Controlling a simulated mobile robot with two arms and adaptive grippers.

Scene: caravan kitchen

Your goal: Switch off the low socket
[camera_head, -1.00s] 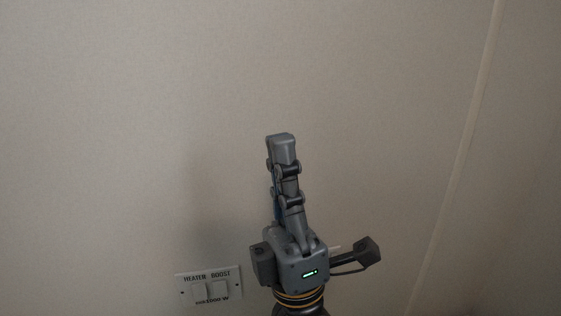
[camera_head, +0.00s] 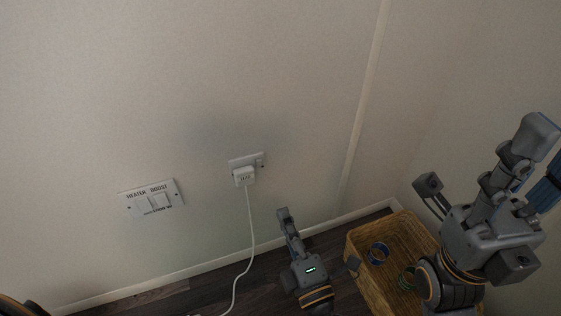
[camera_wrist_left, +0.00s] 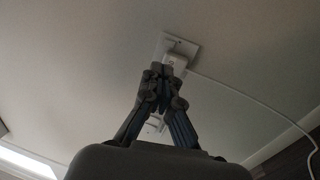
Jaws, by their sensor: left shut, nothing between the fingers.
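The low socket (camera_head: 235,163) is a small white plate on the wall, with a white plug (camera_head: 244,177) in it and a small rocker switch (camera_head: 259,160) at its right end. The switch's position is too small to tell. My left gripper (camera_head: 283,212) is shut and empty, below and right of the socket, apart from it in the head view. In the left wrist view the shut fingertips (camera_wrist_left: 161,70) point toward the socket plate (camera_wrist_left: 189,48) and partly cover the plug.
A white double switch panel (camera_head: 152,200) marked heater and boost is left of the socket. The white cable (camera_head: 252,235) hangs to the dark floor (camera_head: 190,297). A wicker basket (camera_head: 372,283) with rings stands right of my left gripper.

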